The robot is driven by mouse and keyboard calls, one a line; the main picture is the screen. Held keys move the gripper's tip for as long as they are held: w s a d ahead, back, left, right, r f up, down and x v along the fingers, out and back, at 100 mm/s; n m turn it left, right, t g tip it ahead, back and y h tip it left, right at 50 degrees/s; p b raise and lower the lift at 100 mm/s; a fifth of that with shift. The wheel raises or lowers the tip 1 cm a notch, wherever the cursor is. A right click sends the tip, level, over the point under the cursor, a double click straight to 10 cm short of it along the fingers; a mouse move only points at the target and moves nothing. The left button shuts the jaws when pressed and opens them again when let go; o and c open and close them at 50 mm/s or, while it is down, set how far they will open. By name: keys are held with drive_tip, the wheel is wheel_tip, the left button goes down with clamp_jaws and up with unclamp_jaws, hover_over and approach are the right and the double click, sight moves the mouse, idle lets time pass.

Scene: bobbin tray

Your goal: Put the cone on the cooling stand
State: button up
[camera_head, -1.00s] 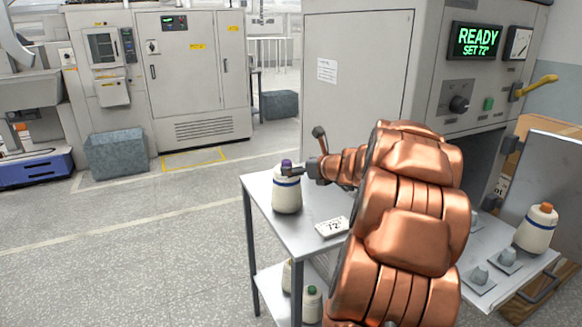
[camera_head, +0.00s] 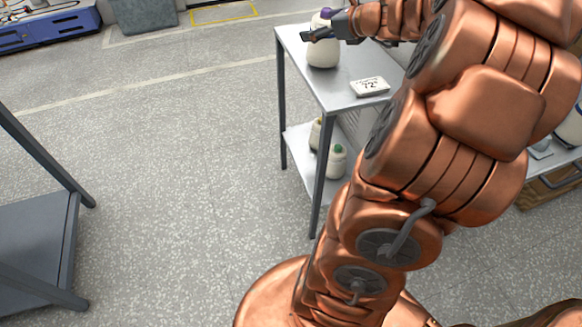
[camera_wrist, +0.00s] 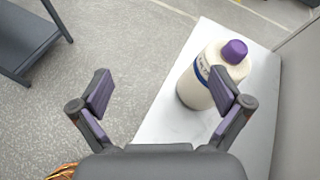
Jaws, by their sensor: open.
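A cream cone with a purple top and blue band (camera_head: 323,50) stands upright on a light metal table (camera_head: 345,98). It also shows right of centre in the wrist view (camera_wrist: 196,92). My gripper (camera_head: 322,33) is open and empty beside the cone's upper part. In the wrist view my gripper's right finger overlaps the cone, and the space between the fingers (camera_wrist: 168,94) shows mostly floor and table edge. I cannot tell whether the finger touches the cone. No label in view names a cooling stand.
A small card reading 72° (camera_head: 369,87) lies on the table. Cones, one green-topped (camera_head: 337,160), stand on its lower shelf. A dark grey stand (camera_head: 35,240) is at the left. Open floor lies between. Part of another pale cone shows at the right edge (camera_head: 571,127).

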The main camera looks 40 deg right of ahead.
drive_tip(key=a+f+n+g+y, duration=0.25)
drive_tip(key=a+n, duration=0.35)
drive_tip(key=a, duration=0.7)
drive_tip(key=s+a+f+n+g+y, duration=0.1)
drive_tip(key=s+a+f+n+g, duration=0.2)
drive_tip(key=a+n, duration=0.45)
drive_tip(key=s+a+f+n+g+y, duration=0.1)
drive_tip(key=s+a+n+g+y, duration=0.25)
drive_tip(key=a, duration=0.75)
drive_tip(key=s+f+n+g+h, duration=0.3)
drive_tip(key=s+n, duration=0.5)
drive_tip(key=s, duration=0.4)
drive_tip(key=s+a+f+n+g+h, duration=0.1)
drive_tip(key=s+f+n+g+h, duration=0.1)
drive_tip(key=s+n+h, duration=0.3)
drive_tip(key=s+f+n, duration=0.1)
drive_tip(key=s+n, duration=0.2)
drive_tip(key=s, duration=0.4)
drive_tip(key=shift+a+f+g, duration=0.15)
drive_tip(key=shift+f+g, duration=0.1)
drive_tip(key=shift+g, duration=0.15)
wheel_tip(320, 180, up, 9)
drive_tip(key=p, duration=0.9)
